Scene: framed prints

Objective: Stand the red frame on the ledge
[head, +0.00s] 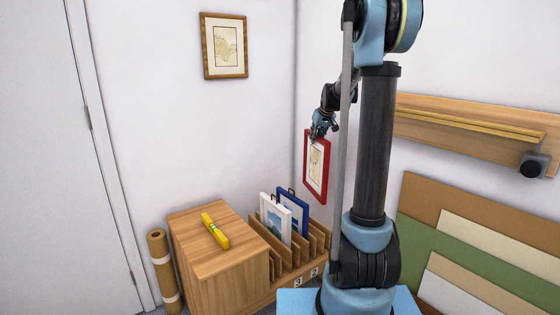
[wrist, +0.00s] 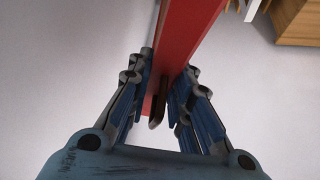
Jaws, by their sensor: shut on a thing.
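The red frame (head: 316,168) hangs upright in the air in the head view, with a pale print in it. My gripper (head: 319,134) is shut on its top edge. In the wrist view, the red frame (wrist: 187,40) runs edge-on between the blue finger pads of my gripper (wrist: 164,92). A wooden ledge (head: 470,121) with a yellowish front strip is fixed to the right wall, to the right of my arm and apart from the frame. My arm may hide the ledge's left end.
A slotted wooden rack (head: 284,268) below holds a white frame (head: 275,219) and a blue frame (head: 293,212). A wooden cabinet (head: 200,240) carries a yellow level (head: 216,231). A brown roll (head: 163,272) stands beside it. Boards (head: 480,240) lean below the ledge. A black device (head: 533,166) sits at its right.

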